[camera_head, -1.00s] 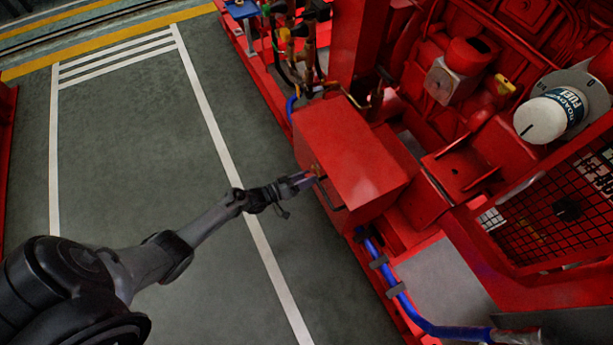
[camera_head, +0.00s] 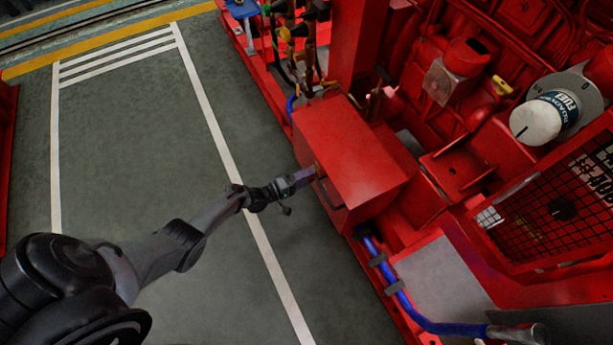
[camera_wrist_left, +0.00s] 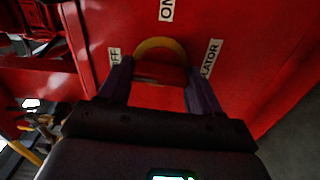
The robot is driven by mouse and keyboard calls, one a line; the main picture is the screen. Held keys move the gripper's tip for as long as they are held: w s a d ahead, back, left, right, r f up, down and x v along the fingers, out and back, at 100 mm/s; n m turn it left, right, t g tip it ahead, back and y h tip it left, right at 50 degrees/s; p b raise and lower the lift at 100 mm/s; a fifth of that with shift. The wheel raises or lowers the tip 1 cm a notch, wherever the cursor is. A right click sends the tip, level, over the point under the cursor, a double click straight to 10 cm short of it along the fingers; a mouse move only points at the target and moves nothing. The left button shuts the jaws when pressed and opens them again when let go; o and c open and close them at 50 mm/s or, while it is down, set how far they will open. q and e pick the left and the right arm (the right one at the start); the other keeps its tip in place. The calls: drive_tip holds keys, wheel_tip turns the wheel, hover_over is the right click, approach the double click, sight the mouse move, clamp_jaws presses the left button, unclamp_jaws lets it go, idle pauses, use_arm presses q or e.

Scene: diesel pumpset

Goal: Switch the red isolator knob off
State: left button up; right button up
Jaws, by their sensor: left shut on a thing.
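The red isolator knob (camera_wrist_left: 160,72) shows in the left wrist view on the face of a red box, with a yellow ring (camera_wrist_left: 160,46) behind it. An "ON" label (camera_wrist_left: 166,9) is above it, an "OFF" label (camera_wrist_left: 114,56) at its left and an "ISOLATOR" label (camera_wrist_left: 210,58) at its right. My left gripper (camera_wrist_left: 160,84) is shut on the knob, one finger on each side. In the head view the left gripper (camera_head: 308,176) meets the left face of the red box (camera_head: 355,155); the knob is mostly hidden there. My right gripper is not in view.
A dark handle (camera_head: 330,195) is on the box's face close to the gripper. Cables and valves (camera_head: 295,40) stand behind the box. A blue pipe (camera_head: 400,290) runs along the base in front. The grey floor at left is clear.

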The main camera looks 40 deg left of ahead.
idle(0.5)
use_arm(q)
drive_tip(key=o, duration=1.1)
drive_tip(key=shift+c, duration=0.2)
drive_tip(key=p+v, duration=0.3)
drive_tip(key=v, duration=0.8)
drive_tip(key=shift+d, duration=0.1)
